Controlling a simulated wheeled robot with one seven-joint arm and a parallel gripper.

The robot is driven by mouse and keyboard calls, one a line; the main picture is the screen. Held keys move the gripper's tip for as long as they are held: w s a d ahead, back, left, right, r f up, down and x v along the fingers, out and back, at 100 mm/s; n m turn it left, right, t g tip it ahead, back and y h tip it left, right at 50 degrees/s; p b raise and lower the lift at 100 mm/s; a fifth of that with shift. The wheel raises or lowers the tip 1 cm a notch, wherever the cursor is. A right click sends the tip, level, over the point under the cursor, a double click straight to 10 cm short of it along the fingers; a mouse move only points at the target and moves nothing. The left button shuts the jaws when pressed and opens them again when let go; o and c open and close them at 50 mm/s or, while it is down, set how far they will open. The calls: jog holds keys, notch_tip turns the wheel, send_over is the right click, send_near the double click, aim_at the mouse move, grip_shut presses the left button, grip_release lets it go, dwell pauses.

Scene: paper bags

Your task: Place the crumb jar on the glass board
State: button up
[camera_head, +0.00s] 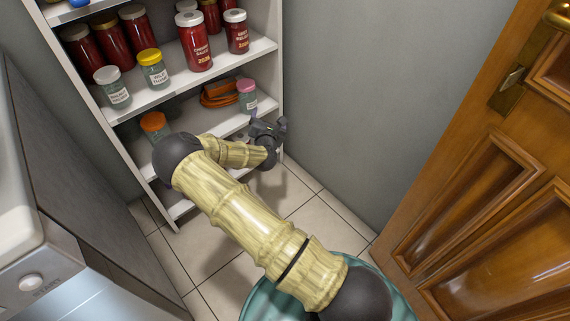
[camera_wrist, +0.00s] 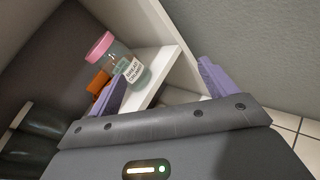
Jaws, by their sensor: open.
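A small glass jar with a pink lid stands upright on a middle shelf, at its right end, in the head view (camera_head: 247,97). In the wrist view the same jar (camera_wrist: 136,72) shows a white label whose small print seems to end in "crumbs"; I take it as the crumb jar. My gripper (camera_head: 268,129) is at the shelf's front, just below and right of the jar in the head view. In the wrist view its purple fingers (camera_wrist: 163,83) are apart with nothing held between them. The jar lies beyond the left finger. I see no glass board.
The white shelf unit (camera_head: 278,60) holds red jars (camera_head: 195,42), a yellow-lidded jar (camera_head: 153,70) and a white-lidded jar (camera_head: 113,88). An orange bundle (camera_head: 218,95) lies left of the pink-lidded jar. A wooden door (camera_head: 480,190) stands right; tiled floor (camera_head: 180,262) is partly clear.

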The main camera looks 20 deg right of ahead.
jog(key=s+d+m+g, duration=0.4)
jog(key=s+m, duration=0.2)
jog(key=m, duration=0.3)
jog(key=s+a+r+m+g+y, duration=0.1)
jog(key=s+r+m, duration=0.3)
jog(key=s, duration=0.5)
jog(key=s+a+r+m+g+y, duration=0.2)
jog(key=s+a+r+m+g, duration=0.2)
jog(key=s+m, duration=0.4)
jog(key=s+a+r+m+g+y, duration=0.2)
jog(key=s+r+m, duration=0.4)
jog(key=s, duration=0.6)
jog(key=shift+a+r+g, duration=0.15)
jog(key=shift+a+g, duration=0.4)
jog(key=shift+g, duration=0.05)
